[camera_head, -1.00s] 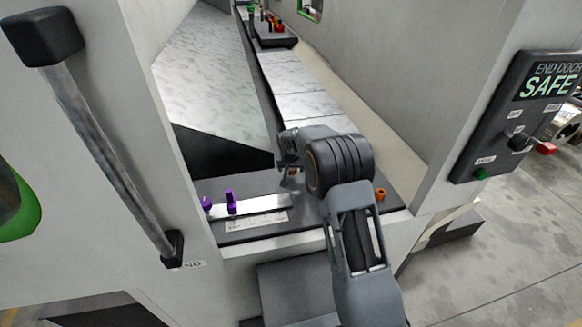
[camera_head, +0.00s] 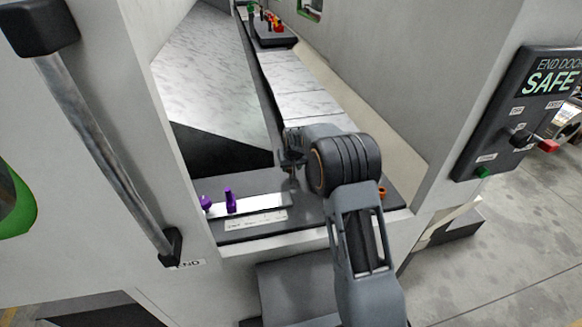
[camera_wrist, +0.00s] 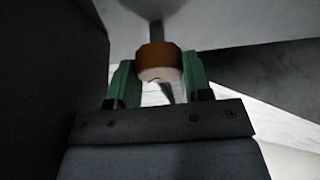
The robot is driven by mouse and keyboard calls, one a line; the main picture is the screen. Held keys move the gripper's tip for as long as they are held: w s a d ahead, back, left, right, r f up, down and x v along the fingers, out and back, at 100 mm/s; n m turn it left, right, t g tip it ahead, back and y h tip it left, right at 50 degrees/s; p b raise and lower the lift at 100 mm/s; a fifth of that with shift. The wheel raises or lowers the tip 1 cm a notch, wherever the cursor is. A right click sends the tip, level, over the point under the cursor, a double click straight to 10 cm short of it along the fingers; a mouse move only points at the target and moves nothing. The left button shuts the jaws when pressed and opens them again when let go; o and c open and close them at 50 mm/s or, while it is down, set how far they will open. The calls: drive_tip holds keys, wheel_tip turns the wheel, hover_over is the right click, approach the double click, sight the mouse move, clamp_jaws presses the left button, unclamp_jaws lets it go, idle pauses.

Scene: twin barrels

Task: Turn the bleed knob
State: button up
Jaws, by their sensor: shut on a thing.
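In the wrist view, an orange-brown round knob (camera_wrist: 158,62) on a grey stem sits between the two green fingers of my gripper (camera_wrist: 158,88). The fingers are shut on its sides. In the head view my gripper (camera_head: 291,165) is low over the right part of the dark panel (camera_head: 318,213) inside the opening, and my wrist hides most of what it holds. I cannot read a label on the held knob.
Two purple fittings (camera_head: 230,200) stand on a light strip left of my gripper. Another orange fitting (camera_head: 383,192) is at the panel's right end, close to my arm. Pale walls flank the opening. A door handle (camera_head: 110,150) is at left, and a SAFE display (camera_head: 549,83) at right.

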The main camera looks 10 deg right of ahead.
idle(0.3)
drive_tip(key=o, duration=0.9)
drive_tip(key=b+v, duration=0.2)
drive_tip(key=v, duration=1.2)
drive_tip(key=shift+b, duration=0.3)
drive_tip(key=shift+f, duration=0.1)
